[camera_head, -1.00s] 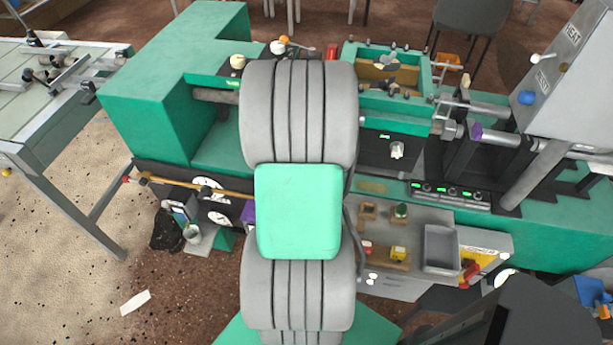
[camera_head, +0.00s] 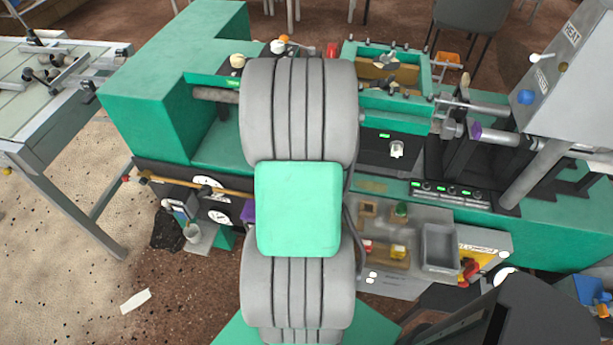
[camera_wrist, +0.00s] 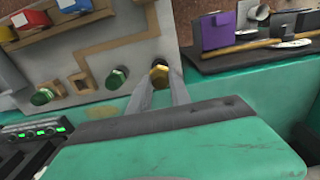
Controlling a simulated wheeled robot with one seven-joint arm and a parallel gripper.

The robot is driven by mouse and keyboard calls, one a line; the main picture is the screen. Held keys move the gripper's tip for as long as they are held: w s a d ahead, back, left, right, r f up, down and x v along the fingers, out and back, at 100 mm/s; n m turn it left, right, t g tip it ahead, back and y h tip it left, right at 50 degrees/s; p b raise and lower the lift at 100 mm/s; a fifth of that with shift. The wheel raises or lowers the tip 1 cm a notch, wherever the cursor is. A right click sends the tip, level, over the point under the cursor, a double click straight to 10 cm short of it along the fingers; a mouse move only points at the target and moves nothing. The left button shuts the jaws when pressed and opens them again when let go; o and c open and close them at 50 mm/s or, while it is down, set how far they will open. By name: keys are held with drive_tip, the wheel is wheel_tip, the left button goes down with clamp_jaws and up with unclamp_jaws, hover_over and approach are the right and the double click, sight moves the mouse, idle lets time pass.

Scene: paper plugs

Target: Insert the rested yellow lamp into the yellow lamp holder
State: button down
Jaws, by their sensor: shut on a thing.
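My gripper (camera_wrist: 160,86) is shut on the yellow lamp (camera_wrist: 158,76), which shows as a small dark-yellow hexagonal piece between the fingertips in the wrist view. It is over the grey panel (camera_wrist: 120,42), close to the panel's edge. A dark round spot (camera_wrist: 154,60) shows just beyond the lamp; I cannot tell whether it is an opening or part of the lamp. The yellow lamp holder cannot be made out clearly. In the head view my arm hides the gripper and the held lamp.
A green lamp (camera_wrist: 117,77) sits in a wooden square left of my gripper, with an empty-looking wooden square (camera_wrist: 80,83) and another green lamp (camera_wrist: 42,96) further left. A wooden rack (camera_wrist: 45,35) holds coloured blocks. A purple box (camera_wrist: 218,30) stands right. A grey tray (camera_head: 439,248) is on the panel.

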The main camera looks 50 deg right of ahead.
drive_tip(key=shift+f+b, duration=1.15)
drive_tip(key=shift+f, duration=0.55)
drive_tip(key=c, duration=1.1)
unclamp_jaws()
drive_tip(key=shift+r, duration=0.1)
drive_tip(key=shift+r+p, duration=2.1)
drive_tip(key=shift+r, duration=0.6)
